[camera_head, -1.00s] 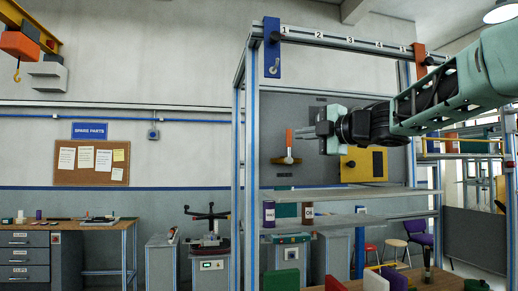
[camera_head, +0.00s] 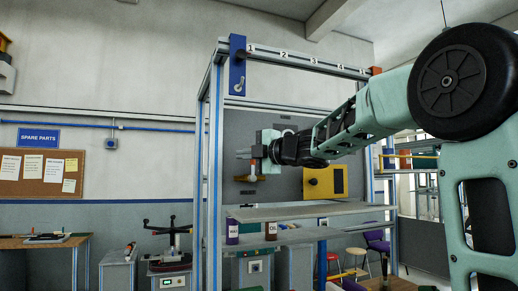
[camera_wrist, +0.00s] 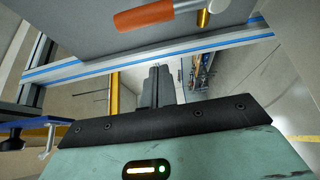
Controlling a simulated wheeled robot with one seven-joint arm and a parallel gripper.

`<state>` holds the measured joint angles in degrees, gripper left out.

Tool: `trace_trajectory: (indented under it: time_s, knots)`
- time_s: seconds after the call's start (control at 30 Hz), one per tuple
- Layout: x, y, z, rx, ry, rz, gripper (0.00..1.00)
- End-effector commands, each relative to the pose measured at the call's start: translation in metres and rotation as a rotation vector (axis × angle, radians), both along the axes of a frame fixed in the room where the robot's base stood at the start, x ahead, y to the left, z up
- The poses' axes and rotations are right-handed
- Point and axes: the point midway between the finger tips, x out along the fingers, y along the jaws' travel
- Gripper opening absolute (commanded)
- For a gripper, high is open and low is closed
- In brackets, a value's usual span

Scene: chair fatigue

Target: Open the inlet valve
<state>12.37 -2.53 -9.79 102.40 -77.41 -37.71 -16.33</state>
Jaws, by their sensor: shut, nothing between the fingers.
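The inlet valve appears to be the brass fitting (camera_head: 245,178) with an orange lever handle on the grey back panel of the frame. In the head view the lever is mostly hidden behind my gripper (camera_head: 242,153), which is just in front of the panel. In the wrist view the orange lever handle (camera_wrist: 145,15) crosses the top edge, with a bit of brass (camera_wrist: 203,18) to its right. My gripper's fingers (camera_wrist: 157,70) are together and empty, below the lever in that picture, with a visible gap. I cannot tell the depth between them.
A blue bracket (camera_head: 237,65) is on the upper left post.

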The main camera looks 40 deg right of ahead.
Motion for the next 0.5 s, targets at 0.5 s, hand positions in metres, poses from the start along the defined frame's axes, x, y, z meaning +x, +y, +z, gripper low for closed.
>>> trace_trajectory:
  time_s: [0.5]
  knots:
    - [0.017,-0.035,0.001,0.000,0.000,-0.001,0.00]
